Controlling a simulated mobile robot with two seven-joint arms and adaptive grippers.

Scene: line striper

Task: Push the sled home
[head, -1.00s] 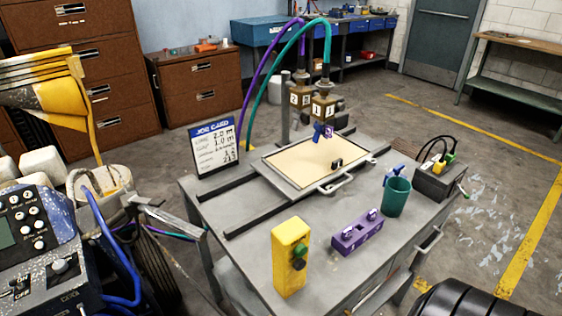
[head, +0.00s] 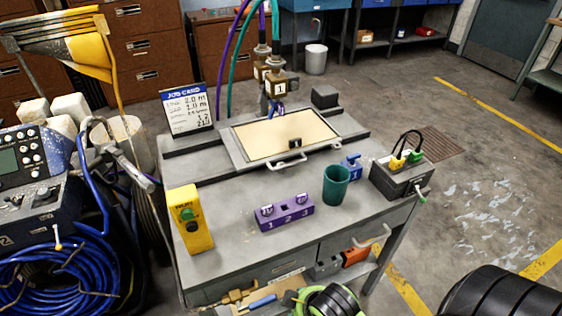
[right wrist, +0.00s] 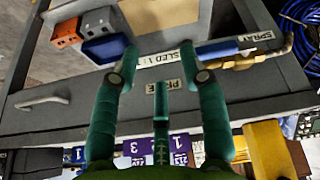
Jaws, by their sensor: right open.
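The sled (head: 237,152) is a grey tray with a beige panel (head: 285,137) on it, lying across dark rails on the grey workbench in the head view. My right gripper (right wrist: 160,60) has green fingers spread apart with nothing seen gripped. It points at the bench front, by the drawer, in the right wrist view. My left gripper is out of view.
On the bench stand a yellow button box (head: 190,222), a purple numbered block (head: 285,212), a green cup (head: 336,185), a dark box with cables (head: 402,178) and a job card (head: 187,108). A blue hose coil (head: 60,265) lies left. Open floor is at right.

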